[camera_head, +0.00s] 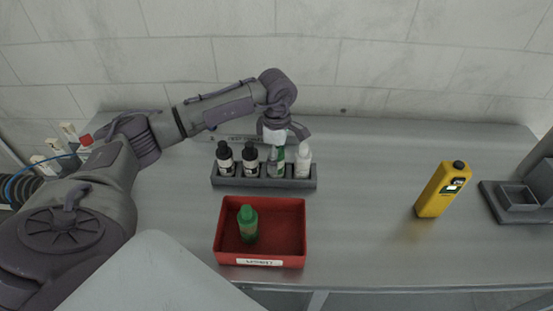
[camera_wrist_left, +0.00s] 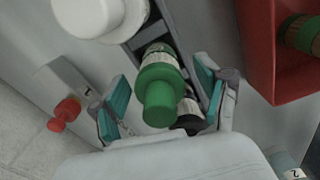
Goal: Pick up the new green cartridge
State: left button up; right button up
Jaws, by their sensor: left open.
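The new green cartridge (camera_head: 277,160) stands upright in the grey rack (camera_head: 215,184), between a black-capped bottle and a white bottle. In the left wrist view the green cartridge (camera_wrist_left: 158,92) shows from above, its cap between the two teal finger pads. My left gripper (camera_head: 279,133) is over it from above and open; it also shows in the left wrist view (camera_wrist_left: 160,100). I cannot tell whether either pad touches the cartridge. My right gripper is not in view.
Two black-capped bottles (camera_head: 225,159) and a white bottle (camera_head: 303,160) share the rack, the white one close beside the cartridge. A yellow container (camera_head: 441,190) and a grey holder (camera_head: 521,199) stand at the right. The metal table (camera_head: 365,200) is clear between rack and yellow container.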

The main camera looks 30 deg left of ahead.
pick_arm(q)
notch_tip(320, 180, down, 2)
jog(key=shift+f, duration=0.1)
jog(key=c, duration=1.2)
